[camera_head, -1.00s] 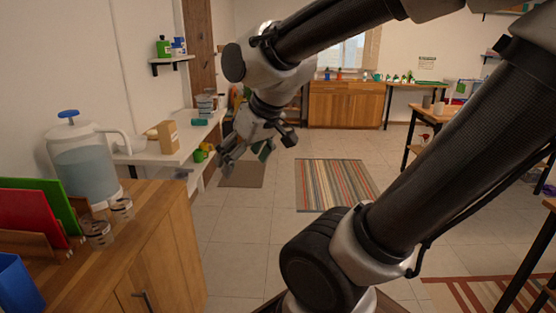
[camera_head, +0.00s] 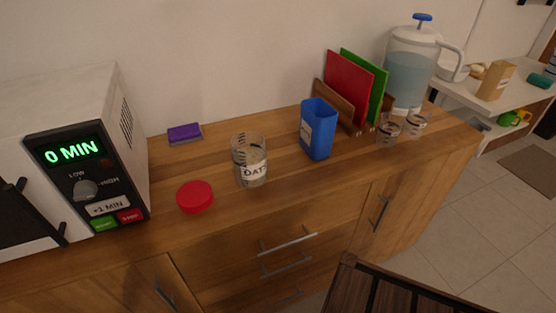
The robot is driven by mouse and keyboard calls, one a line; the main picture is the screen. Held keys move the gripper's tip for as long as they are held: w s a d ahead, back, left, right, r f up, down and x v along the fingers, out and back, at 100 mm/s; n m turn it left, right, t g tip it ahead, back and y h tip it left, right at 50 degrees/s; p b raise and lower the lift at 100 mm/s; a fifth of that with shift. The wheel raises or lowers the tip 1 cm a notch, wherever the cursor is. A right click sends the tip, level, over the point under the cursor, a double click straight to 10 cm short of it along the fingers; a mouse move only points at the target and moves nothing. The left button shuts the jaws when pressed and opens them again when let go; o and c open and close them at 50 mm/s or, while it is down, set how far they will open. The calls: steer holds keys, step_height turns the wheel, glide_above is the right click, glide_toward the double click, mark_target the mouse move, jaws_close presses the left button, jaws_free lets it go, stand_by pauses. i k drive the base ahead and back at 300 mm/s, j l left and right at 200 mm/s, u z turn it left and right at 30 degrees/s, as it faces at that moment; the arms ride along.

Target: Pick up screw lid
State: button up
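A round red screw lid (camera_head: 195,196) lies flat on the wooden counter, near its front edge. A clear glass jar (camera_head: 250,161) with a label reading "OAT", partly cut off by the curve, stands open-topped just right of the lid, apart from it. My gripper is outside the picture now, so its state and its distance from the lid do not show.
A white microwave (camera_head: 75,150) stands left of the lid. A purple sponge (camera_head: 184,133) lies behind it. A blue container (camera_head: 317,128), a rack with red (camera_head: 347,88) and green boards, small glasses (camera_head: 389,129) and a water pitcher (camera_head: 408,70) stand to the right. Counter around the lid is clear.

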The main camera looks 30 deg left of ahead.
mark_target(195, 196)
steer(key=u, duration=1.95)
